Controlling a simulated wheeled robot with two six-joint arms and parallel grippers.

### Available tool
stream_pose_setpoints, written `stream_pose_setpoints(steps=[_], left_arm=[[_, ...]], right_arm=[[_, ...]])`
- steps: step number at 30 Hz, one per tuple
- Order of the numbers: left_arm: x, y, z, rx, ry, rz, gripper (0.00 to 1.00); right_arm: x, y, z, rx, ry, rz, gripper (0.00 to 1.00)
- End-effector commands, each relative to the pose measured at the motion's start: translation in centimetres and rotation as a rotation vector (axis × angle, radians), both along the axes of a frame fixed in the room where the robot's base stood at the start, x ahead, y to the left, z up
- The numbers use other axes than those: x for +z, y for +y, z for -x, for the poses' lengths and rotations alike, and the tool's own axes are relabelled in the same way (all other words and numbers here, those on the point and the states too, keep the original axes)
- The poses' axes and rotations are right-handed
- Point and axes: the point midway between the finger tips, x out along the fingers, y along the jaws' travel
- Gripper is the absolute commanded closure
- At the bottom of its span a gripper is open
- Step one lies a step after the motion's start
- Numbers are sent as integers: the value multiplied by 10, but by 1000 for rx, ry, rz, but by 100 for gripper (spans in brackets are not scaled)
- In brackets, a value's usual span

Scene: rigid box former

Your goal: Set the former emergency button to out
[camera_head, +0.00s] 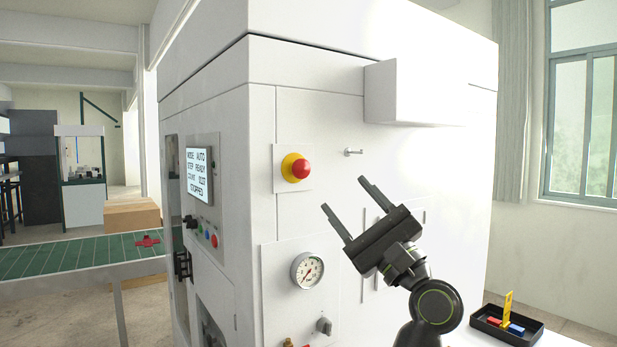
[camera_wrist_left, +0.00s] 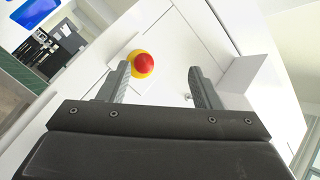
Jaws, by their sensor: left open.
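The emergency button (camera_head: 300,169) is a red mushroom head on a yellow collar, on a white plate on the former's white side panel. In the left wrist view the red button (camera_wrist_left: 145,64) shows just beside the tip of the left-hand finger in the picture. I cannot tell from here whether it is pressed in or out. My left gripper (camera_head: 344,194) is open and empty, right of and slightly below the button in the head view, apart from it. In the wrist view its fingers (camera_wrist_left: 158,68) are spread wide. My right gripper is not in view.
A small peg (camera_head: 353,152) and a white box-shaped cover (camera_head: 415,92) stick out of the panel. A pressure gauge (camera_head: 307,270) and a knob (camera_head: 324,326) sit below. The display (camera_head: 200,170) reads STOPPED. A black tray (camera_head: 506,327) stands lower right; a green conveyor (camera_head: 80,256) is left.

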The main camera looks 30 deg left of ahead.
Motion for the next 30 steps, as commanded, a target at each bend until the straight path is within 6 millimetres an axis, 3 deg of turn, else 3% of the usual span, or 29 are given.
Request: stream_pose_setpoints(steps=[3,9,17,23,30], left_arm=[[24,-5,5,-135,-191,277,42],[40,-25,9,-290,-392,642,42],[46,-40,12,-350,-472,825,42],[48,-16,3,-346,-476,828,42],[50,33,-17,-344,-474,826,42]], right_arm=[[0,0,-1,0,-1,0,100],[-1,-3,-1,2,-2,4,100],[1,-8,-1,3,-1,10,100],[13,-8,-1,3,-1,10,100],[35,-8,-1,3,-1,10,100]])
